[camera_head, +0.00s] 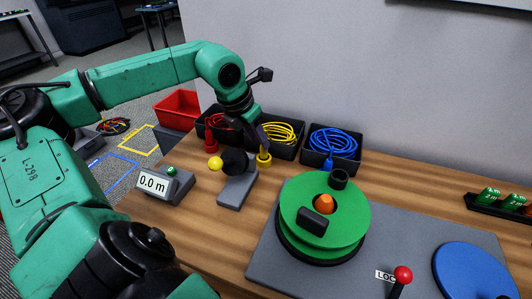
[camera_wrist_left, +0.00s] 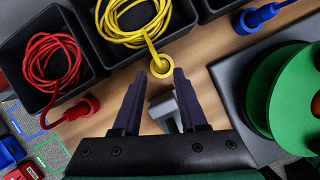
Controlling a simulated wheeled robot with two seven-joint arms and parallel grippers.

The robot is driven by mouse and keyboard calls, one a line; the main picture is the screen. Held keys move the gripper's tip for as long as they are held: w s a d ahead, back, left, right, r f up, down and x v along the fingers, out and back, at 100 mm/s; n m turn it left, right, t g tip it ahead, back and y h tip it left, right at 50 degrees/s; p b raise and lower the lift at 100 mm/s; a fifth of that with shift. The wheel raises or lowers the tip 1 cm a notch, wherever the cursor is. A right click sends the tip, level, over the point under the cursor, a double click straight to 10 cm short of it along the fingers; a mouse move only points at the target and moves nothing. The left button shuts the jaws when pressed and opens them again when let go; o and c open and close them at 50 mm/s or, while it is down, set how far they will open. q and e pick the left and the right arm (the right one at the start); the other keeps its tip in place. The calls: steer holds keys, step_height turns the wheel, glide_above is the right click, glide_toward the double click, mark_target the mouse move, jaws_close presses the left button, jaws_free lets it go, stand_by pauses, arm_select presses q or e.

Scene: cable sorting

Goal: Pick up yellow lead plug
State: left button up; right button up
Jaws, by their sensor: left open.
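The yellow lead plug (camera_head: 264,161) stands on the wooden table in front of the black bin with the coiled yellow cable (camera_head: 279,133). In the left wrist view the yellow plug (camera_wrist_left: 160,66) is at the end of a lead that runs out of that bin. My left gripper (camera_head: 262,137) is above and close to the plug. In the left wrist view its two dark fingers (camera_wrist_left: 159,74) are open, with the plug between the tips in the picture. Whether they touch it I cannot tell. My right gripper is not in view.
The red plug (camera_head: 210,146) and blue plug (camera_head: 328,165) stand on either side by their bins. A grey device with a yellow ball (camera_head: 215,163) is just in front. A green reel (camera_head: 300,240) stands on a grey plate at right. A length display (camera_head: 153,184) is at left.

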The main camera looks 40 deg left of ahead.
arm_select(q)
steer(key=p+x, duration=0.1)
steer(key=x, duration=0.1)
steer(key=p+x, duration=0.1)
steer(key=x, duration=0.1)
steer(key=shift+w+d+p, duration=0.15)
steer(key=shift+w+p, duration=0.1)
steer(key=shift+p, duration=0.05)
steer(key=shift+w+f, duration=0.1)
steer(key=shift+f, duration=0.15)
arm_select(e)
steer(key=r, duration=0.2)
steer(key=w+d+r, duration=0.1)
arm_select(q)
jaws_close()
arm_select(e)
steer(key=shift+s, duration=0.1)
arm_select(q)
step_height(320, 180, up, 20)
steer(key=p, duration=0.7)
steer(key=shift+p, duration=0.4)
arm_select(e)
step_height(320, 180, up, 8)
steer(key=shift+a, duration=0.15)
